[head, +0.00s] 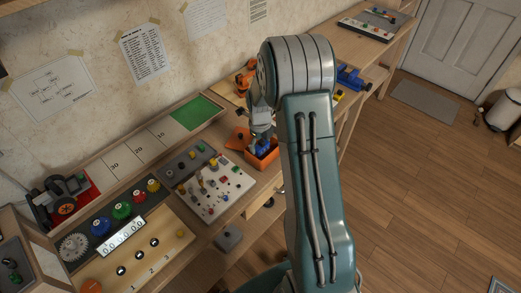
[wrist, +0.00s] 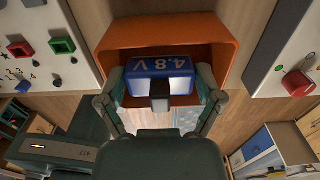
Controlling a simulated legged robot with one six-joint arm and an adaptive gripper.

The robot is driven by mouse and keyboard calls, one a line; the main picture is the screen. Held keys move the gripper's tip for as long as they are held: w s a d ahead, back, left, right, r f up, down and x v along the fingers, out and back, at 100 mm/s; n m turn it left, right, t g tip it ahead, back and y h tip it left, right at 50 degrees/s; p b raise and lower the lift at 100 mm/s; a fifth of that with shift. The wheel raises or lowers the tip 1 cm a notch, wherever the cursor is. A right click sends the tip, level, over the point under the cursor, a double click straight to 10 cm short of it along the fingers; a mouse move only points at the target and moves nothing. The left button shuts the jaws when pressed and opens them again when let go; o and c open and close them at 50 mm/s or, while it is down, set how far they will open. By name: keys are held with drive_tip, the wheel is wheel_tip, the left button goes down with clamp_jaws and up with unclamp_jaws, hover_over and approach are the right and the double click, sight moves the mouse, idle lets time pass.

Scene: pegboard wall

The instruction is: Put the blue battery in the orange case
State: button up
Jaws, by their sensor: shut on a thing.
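The blue battery (wrist: 160,67), marked 4.8 V, is between the two fingers of my gripper (wrist: 163,88) in the wrist view, and the fingers are shut on it. The open orange case (wrist: 170,28) surrounds the battery's far side and flanks in that view. In the head view, my gripper (head: 261,136) points down at the orange case (head: 265,162), and the blue battery (head: 262,146) shows at the case's opening. I cannot tell whether the battery touches the case floor. Part of the case is hidden behind my arm in the head view.
An orange flap (head: 237,138) stands at the case's left. A light panel with knobs and switches (head: 215,187) lies to the left on the bench. A green square (head: 198,113) is behind it. An orange object (head: 245,78) and a blue tool (head: 349,77) are farther back.

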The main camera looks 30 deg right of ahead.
sight(261, 150)
wheel_tip(261, 150, down, 3)
drive_tip(key=shift+r, duration=0.1)
drive_tip(key=shift+d+f, duration=0.25)
drive_tip(key=shift+f, duration=0.05)
drive_tip(key=shift+d, duration=0.3)
drive_tip(key=o, duration=0.9)
drive_tip(key=shift+a, duration=0.15)
drive_tip(key=shift+o, duration=0.2)
drive_tip(key=shift+a, duration=0.25)
